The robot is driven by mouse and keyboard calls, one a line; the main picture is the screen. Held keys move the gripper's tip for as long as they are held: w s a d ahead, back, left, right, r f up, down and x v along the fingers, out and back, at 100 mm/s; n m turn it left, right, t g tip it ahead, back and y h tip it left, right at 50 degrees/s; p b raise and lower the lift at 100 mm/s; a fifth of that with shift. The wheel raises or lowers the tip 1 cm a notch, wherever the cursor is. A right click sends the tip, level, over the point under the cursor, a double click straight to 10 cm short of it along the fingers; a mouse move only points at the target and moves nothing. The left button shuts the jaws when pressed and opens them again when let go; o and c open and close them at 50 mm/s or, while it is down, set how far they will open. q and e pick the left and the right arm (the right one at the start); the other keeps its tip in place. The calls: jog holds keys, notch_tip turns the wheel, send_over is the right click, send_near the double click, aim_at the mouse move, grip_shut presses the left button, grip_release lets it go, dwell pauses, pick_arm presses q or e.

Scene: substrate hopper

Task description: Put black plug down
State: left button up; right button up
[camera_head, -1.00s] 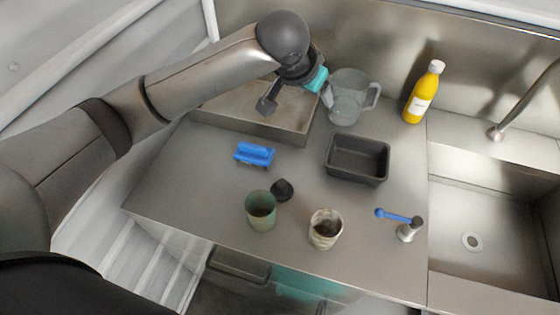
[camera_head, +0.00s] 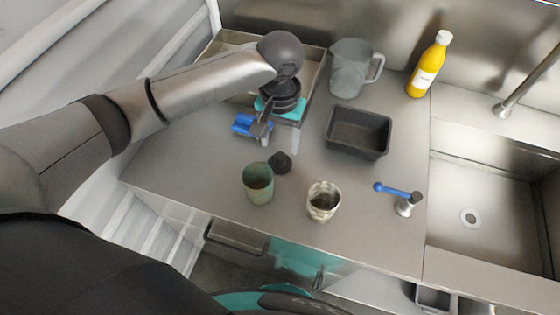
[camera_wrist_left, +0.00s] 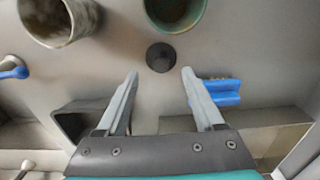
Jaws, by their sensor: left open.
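The black plug (camera_head: 280,162) is a small dark round piece on the steel counter, just behind and right of the green cup (camera_head: 258,183). In the left wrist view the plug (camera_wrist_left: 160,57) lies just beyond the fingertips, roughly centred between them. My left gripper (camera_head: 278,142) is open and empty, pointing down above the counter behind the plug. The gripper's two fingers also show in the left wrist view (camera_wrist_left: 160,73), spread apart and with nothing between them. My right gripper is in neither view.
A blue brush (camera_head: 242,124) lies left of the gripper. A dark tub (camera_head: 385,143), a speckled cup (camera_head: 323,201), a clear jug (camera_head: 347,72), a yellow bottle (camera_head: 424,70) and a blue-handled tool (camera_head: 397,192) stand around. The sink (camera_head: 490,205) is at right.

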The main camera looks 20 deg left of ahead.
aim_at(280, 155)
pick_arm(q)
jog(key=f, duration=0.4)
jog(key=f+b, duration=0.1)
jog(key=f, duration=0.1)
jog(key=shift+w+f, duration=0.2)
jog(key=shift+w, duration=0.1)
jog(key=shift+a, duration=0.1)
grip_shut()
dwell(0.4)
